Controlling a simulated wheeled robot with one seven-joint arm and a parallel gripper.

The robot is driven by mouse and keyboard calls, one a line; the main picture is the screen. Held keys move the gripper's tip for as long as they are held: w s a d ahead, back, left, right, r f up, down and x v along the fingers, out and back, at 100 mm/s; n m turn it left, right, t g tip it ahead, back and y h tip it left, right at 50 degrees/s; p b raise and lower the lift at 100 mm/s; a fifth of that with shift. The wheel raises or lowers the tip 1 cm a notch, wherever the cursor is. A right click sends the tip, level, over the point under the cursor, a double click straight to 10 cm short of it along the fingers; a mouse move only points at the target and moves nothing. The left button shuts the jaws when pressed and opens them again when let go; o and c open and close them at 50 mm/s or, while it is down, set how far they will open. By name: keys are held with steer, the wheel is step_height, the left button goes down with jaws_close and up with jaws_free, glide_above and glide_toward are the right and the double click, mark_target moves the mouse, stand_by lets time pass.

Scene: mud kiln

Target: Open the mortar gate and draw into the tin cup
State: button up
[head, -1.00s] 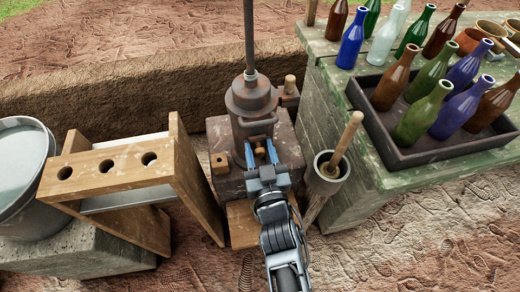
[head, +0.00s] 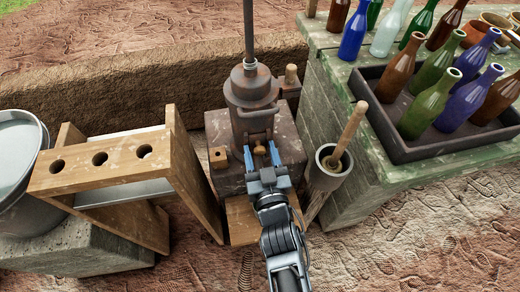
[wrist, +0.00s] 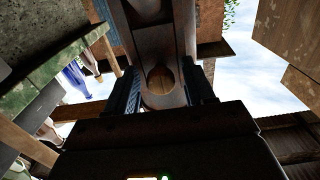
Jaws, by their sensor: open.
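A rusty iron cylinder (head: 250,92) with a tall rod on top stands on a stained block. Low on its front is a small wooden knob (head: 259,149), perhaps the gate's handle. My gripper (head: 260,151) is open, with its blue fingers on either side of the knob. The wrist view shows the round wooden end of the knob (wrist: 161,79) between the fingers, with gaps that look clear. A grey cylindrical vessel (head: 318,178) with a wooden stick in it stands to the right. I cannot tell whether it is the tin cup.
A wooden rack (head: 103,166) with three holes stands close on the left, beside a metal bucket (head: 22,160). On the right, a green-topped bench (head: 345,95) carries a dark tray (head: 428,150) of bottles, with small cups behind. Bare ground is free in front on the right.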

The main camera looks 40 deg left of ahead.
steer(key=v, duration=0.7)
steer(key=shift+p, duration=0.45)
steer(key=shift+s, duration=0.1)
